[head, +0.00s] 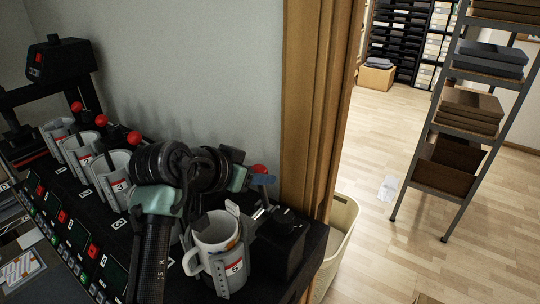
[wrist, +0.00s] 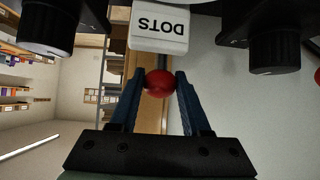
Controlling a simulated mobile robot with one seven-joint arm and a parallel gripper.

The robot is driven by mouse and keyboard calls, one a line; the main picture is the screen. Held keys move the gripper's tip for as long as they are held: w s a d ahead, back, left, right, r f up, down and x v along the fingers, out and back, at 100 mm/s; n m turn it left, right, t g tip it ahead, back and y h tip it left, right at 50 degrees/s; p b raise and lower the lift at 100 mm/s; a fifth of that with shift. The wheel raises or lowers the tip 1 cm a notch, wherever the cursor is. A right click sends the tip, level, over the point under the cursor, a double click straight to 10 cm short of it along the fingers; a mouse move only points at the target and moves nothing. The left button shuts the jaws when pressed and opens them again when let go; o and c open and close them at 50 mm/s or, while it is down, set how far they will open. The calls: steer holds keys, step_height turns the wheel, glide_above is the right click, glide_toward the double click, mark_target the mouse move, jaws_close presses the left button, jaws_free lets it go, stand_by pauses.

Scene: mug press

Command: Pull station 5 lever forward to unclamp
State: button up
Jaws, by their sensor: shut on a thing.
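The station 5 lever ends in a red ball knob (head: 260,169), at the right end of the black press bench. My gripper (head: 262,179) is at this knob, its blue fingers partly hiding it. In the wrist view the red knob (wrist: 160,83) sits between the two blue fingertips of my gripper (wrist: 160,76), which are shut on it. The white mug (head: 215,233) at station 5 stands upright in a grey clamp (head: 236,268) labelled 5. My arm hides part of the lever's shaft and the space behind the mug.
Several other stations with mugs (head: 116,180) and red lever knobs (head: 134,137) run to the left. A black block (head: 283,240) stands right of station 5. A wooden door frame (head: 315,110) rises close behind. A cream bin (head: 341,235) stands on the floor beside the bench.

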steer(key=shift+s+a, duration=0.1)
stand_by(0.3)
steer(key=shift+s+a+f, duration=0.4)
steer(key=shift+s+a, duration=0.25)
steer(key=shift+s, duration=0.2)
steer(key=o, duration=0.9)
steer(key=shift+c, duration=0.2)
step_height(320, 180, up, 6)
steer(key=s+p, duration=0.1)
steer(key=p, duration=0.3)
steer(key=shift+s+a, duration=0.2)
steer(key=shift+a, duration=0.2)
steer(key=shift+r, duration=0.15)
steer(key=shift+p+v, duration=1.3)
steer(key=shift+v, duration=1.7)
